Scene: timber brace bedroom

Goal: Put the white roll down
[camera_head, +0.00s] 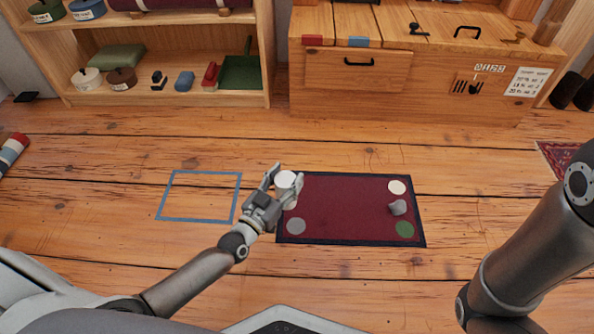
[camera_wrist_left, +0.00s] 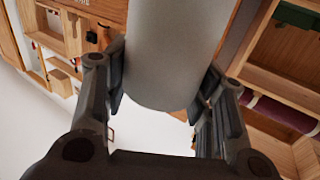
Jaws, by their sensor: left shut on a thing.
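The white roll (camera_head: 287,179) is in my left gripper (camera_head: 280,185), over the left edge of the dark red mat (camera_head: 340,190). In the left wrist view the roll (camera_wrist_left: 175,50) is a pale cylinder between the two fingers (camera_wrist_left: 165,95), and its far end is out of the picture. I cannot tell the exact gap between the roll and the mat. My right arm shows at the right of the head view, but its gripper is out of view.
The mat has a white disc (camera_head: 397,187), a grey disc (camera_head: 296,226), a green disc (camera_head: 405,229) and a small grey object (camera_head: 398,208). A blue outlined square (camera_head: 164,196) on the floor left of it is empty. A shelf (camera_head: 170,98) and a wooden chest (camera_head: 400,85) stand behind.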

